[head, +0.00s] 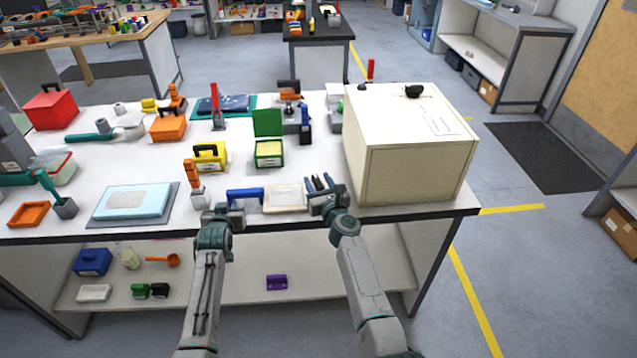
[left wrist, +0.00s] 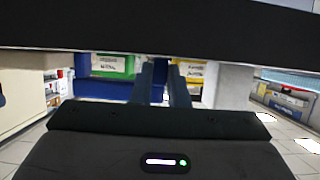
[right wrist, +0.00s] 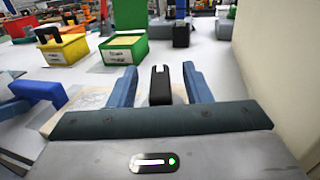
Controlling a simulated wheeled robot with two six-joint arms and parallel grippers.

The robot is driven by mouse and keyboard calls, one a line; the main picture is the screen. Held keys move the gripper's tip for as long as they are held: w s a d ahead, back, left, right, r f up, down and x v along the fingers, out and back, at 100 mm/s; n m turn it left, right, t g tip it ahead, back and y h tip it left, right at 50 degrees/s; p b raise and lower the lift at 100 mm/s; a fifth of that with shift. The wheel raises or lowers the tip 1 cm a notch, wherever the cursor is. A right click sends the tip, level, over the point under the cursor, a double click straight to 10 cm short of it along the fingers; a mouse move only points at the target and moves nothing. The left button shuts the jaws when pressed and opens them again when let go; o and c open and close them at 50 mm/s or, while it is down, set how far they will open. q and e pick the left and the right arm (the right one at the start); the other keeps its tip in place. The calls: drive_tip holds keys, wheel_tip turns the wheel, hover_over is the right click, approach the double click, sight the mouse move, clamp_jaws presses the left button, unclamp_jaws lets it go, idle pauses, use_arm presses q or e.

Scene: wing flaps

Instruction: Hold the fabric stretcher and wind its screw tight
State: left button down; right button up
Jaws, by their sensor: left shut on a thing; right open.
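The fabric stretcher lies near the table's front edge, with a blue end part (head: 245,194) on the left and a pale flat panel (head: 284,198) to its right. My left gripper (head: 225,210) is shut on the blue part, which also shows between its fingers in the left wrist view (left wrist: 159,82). My right gripper (head: 318,187) is open at the panel's right end. In the right wrist view a black forked piece (right wrist: 160,85), possibly the screw's handle, stands between the spread blue fingers, with gaps on both sides. The screw's shaft is hidden.
A large cream box (head: 405,150) stands close to the right of my right gripper. Behind the stretcher are a yellow bin (head: 210,157) and a green-lidded box (head: 269,153).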

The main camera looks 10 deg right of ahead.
sight(322, 188)
drive_tip(key=o, duration=1)
drive_tip(key=shift+s, duration=0.15)
drive_tip(key=shift+v, duration=3.85)
drive_tip(key=shift+c, duration=0.3)
